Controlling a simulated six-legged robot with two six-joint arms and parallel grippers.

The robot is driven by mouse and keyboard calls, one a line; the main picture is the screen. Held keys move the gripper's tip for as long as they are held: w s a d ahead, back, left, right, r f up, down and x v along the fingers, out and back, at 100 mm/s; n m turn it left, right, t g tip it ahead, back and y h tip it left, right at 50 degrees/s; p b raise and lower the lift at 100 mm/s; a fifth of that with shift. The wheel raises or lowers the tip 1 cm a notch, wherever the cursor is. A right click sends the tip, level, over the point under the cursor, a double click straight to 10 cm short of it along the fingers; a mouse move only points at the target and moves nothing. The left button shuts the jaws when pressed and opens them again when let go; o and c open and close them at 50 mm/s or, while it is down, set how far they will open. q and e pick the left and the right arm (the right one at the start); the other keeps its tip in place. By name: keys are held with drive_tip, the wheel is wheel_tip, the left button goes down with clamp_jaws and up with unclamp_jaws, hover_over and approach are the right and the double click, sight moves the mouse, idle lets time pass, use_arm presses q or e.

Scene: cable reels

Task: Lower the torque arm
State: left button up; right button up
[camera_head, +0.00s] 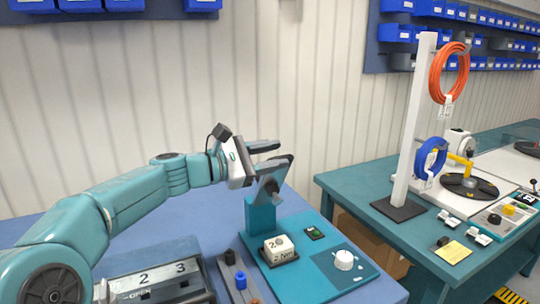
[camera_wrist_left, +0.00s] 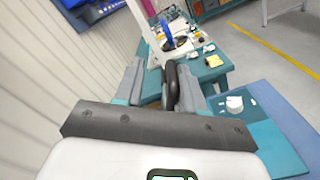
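The torque fixture's teal base plate (camera_head: 355,283) lies on the blue-topped bench. It bears a teal post (camera_head: 262,217), a white block marked "2.0" and "2 Nm" (camera_head: 278,248) and a white round dial (camera_head: 344,260). A grey bracket (camera_head: 268,187) tops the post and seems to belong to the torque arm, which my gripper partly hides. My left gripper (camera_head: 275,154) is above the post with its fingers apart. In the left wrist view a dark rounded bar (camera_wrist_left: 172,86), likely the arm's handle, stands between the fingers, nearer the right one. My right gripper is not in view.
A panel marked 2 and 3 (camera_head: 155,284) and a strip with a blue knob (camera_head: 240,280) lie at the front. A second teal table (camera_head: 345,185) at right carries a white post (camera_head: 412,120) with orange (camera_head: 435,73) and blue (camera_head: 427,150) coils. A corrugated wall stands behind.

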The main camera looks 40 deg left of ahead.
use_arm(q)
drive_tip(key=shift+s+a+r, duration=0.1)
drive_tip(key=shift+s+r, duration=0.05)
drive_tip(key=shift+s, duration=0.15)
drive_tip(key=shift+s+a, duration=0.15)
drive_tip(key=shift+s, duration=0.05)
drive_tip(key=b+v, duration=0.1)
drive_tip(key=v, duration=1.4)
drive_tip(key=shift+s+b, duration=0.2)
drive_tip(key=shift+b, duration=0.2)
drive_tip(key=shift+s+a, duration=0.1)
drive_tip(key=shift+a, duration=0.05)
